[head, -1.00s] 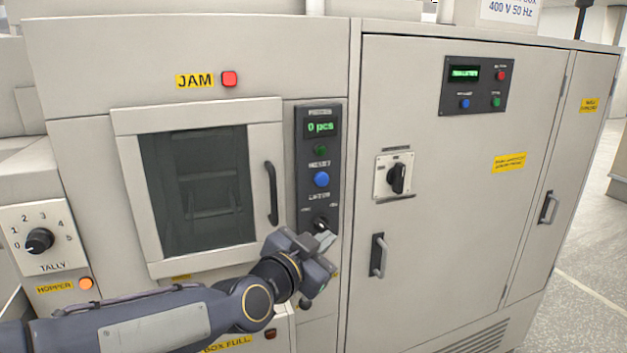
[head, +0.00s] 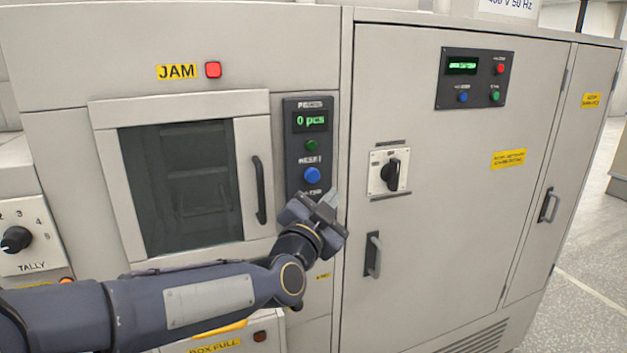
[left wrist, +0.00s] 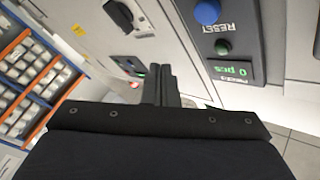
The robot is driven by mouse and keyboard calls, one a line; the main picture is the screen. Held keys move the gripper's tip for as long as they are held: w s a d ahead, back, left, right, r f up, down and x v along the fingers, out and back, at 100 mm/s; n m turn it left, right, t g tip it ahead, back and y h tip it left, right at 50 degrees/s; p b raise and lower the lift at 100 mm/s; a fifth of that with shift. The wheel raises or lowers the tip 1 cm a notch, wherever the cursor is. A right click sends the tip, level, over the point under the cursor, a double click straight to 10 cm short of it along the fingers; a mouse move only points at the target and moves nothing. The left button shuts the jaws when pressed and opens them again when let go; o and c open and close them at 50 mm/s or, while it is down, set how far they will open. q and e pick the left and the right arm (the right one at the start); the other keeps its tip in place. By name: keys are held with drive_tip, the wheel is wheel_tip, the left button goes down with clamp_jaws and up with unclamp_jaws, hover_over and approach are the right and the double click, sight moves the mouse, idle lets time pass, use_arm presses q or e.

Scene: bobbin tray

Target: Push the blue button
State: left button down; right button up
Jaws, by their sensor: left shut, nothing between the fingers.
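The blue button (head: 312,175) is round and sits on the dark control panel (head: 293,187), below a green button and the "0 pcs" display. In the left wrist view the blue button (left wrist: 207,11) is at the top edge, above the word RESET. My left gripper (head: 328,200) is shut and empty, just below and right of the button in the head view. Its fingers (left wrist: 160,85) point up in the wrist view, left of the panel. Whether they touch anything is not clear. The gripper hides the lower part of the panel. My right gripper is not in view.
A second, smaller blue button (head: 463,97) is on the upper right panel. A rotary switch (head: 390,172) and a door handle (head: 373,254) stick out right of my gripper. The window door's handle (head: 259,190) is to its left. A red lamp (head: 213,70) is beside JAM.

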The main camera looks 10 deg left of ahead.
sight(320, 175)
use_arm(q)
drive_tip(key=shift+w+a+f+b, duration=0.1)
drive_tip(key=shift+w+a+b, duration=0.45)
drive_tip(key=shift+w, duration=0.45)
drive_tip(key=shift+w+a+r+b, duration=0.1)
drive_tip(key=shift+w+a+b, duration=0.3)
drive_tip(key=shift+w+a, duration=0.5)
drive_tip(key=shift+w+a+f+b, duration=0.1)
drive_tip(key=shift+w+a+b, duration=0.4)
drive_tip(key=shift+w, duration=0.55)
drive_tip(key=shift+w+a, duration=0.1)
drive_tip(key=shift+w+a, duration=0.2)
drive_tip(key=shift+w, duration=0.05)
drive_tip(key=shift+w+a+b, duration=0.3)
drive_tip(key=shift+w+b, duration=0.15)
drive_tip(key=shift+b, duration=0.05)
idle(0.5)
drive_tip(key=shift+s+d, duration=0.5)
drive_tip(key=shift+s, duration=0.3)
drive_tip(key=shift+p, duration=0.3)
